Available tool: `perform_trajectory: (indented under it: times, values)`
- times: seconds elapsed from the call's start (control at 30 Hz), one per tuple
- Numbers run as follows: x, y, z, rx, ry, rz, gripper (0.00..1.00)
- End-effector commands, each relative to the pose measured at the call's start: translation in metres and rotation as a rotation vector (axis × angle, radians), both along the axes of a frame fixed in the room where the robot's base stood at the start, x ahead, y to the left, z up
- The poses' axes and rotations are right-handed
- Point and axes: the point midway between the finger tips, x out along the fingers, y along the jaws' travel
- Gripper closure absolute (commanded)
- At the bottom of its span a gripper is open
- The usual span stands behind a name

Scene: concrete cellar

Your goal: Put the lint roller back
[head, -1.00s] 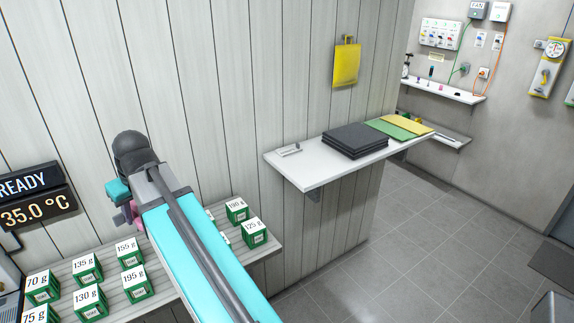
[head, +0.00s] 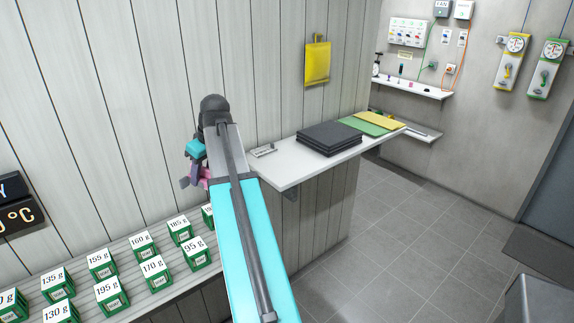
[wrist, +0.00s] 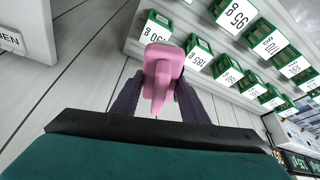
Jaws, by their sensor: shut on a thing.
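A pink object (wrist: 161,70), which I take for the lint roller, has a rounded wide end and a narrower stem. My gripper (wrist: 157,92) is shut on it, with one dark finger on each side. In the head view the pink object (head: 205,176) shows only in part, beside my arm's end. My gripper (head: 194,181) is there left of the white shelf's near end, above the slatted shelf of boxes. My wrist and arm hide part of it.
The white wall shelf (head: 285,172) holds a small labelled plate (head: 263,150), a dark folded stack (head: 329,138), and green and yellow cloths. A yellow item (head: 317,62) hangs above. Several green-and-white weight-marked boxes (head: 156,273) stand on the slatted shelf.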

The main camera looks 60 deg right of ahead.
Motion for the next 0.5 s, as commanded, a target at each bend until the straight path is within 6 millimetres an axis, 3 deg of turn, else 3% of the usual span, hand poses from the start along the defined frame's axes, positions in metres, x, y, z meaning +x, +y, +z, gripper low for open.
perform_trajectory:
  times: [0.1,0.5]
  values:
    - [-0.017,-0.037,0.002,-0.001,0.001,-0.002,0.84]
    - [-0.088,-0.142,0.01,-0.008,0.0,0.013,0.84]
